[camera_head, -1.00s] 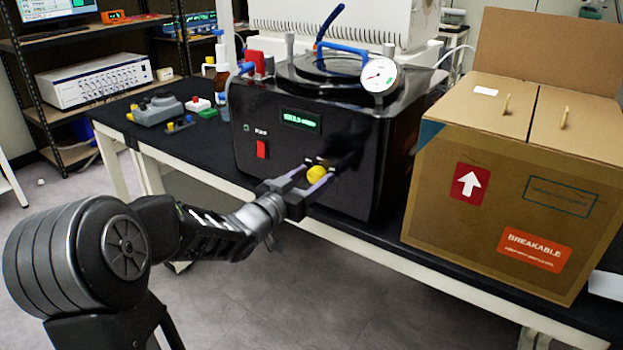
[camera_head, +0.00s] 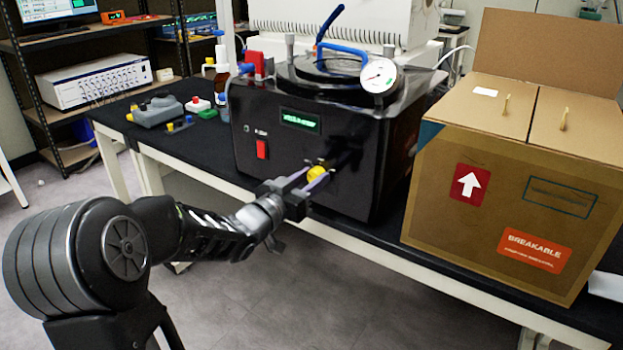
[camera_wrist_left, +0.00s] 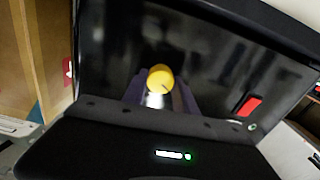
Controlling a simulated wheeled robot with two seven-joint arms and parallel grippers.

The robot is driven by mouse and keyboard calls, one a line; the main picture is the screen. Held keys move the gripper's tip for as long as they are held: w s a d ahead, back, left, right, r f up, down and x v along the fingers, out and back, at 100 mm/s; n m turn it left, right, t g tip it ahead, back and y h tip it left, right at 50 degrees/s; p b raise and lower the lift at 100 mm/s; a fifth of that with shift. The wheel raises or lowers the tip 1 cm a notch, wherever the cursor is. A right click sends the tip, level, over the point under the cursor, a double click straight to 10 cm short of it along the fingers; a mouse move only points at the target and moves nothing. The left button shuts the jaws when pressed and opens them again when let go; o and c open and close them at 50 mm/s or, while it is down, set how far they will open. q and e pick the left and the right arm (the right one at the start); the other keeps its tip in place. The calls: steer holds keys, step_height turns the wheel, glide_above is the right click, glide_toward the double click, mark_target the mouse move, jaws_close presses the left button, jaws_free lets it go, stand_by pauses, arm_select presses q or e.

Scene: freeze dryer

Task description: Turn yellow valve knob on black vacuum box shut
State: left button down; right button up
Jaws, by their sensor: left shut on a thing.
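The black vacuum box (camera_head: 345,140) stands on the bench, with a green display and a red switch on its front. The yellow valve knob (camera_head: 316,173) is on the lower front face. It also shows in the left wrist view (camera_wrist_left: 160,77), with a dark mark on its face. My left gripper (camera_head: 314,177) reaches in from the left and is shut on the knob, a finger on each side. In the wrist view the fingers (camera_wrist_left: 159,97) flank the knob, and their contact is partly hidden. My right gripper is not in view.
A cardboard box (camera_head: 440,200) stands close on the right of the vacuum box. A pressure gauge (camera_head: 378,76) and a blue handle (camera_head: 340,55) are on top of the vacuum box. Small grey and coloured items (camera_head: 157,110) lie on the bench at left.

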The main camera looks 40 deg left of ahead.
arm_select(q)
steer(key=m+b, duration=0.2)
steer(key=b, duration=0.1)
steer(key=shift+f+m, duration=0.2)
steer(key=shift+m, duration=0.1)
steer(key=shift+d+m+b, duration=0.1)
steer(key=shift+m+b, duration=4.1)
steer(key=shift+m, duration=0.4)
steer(key=shift+r, duration=0.1)
steer(key=c, duration=1)
jaws_free()
steer(key=shift+o, duration=0.2)
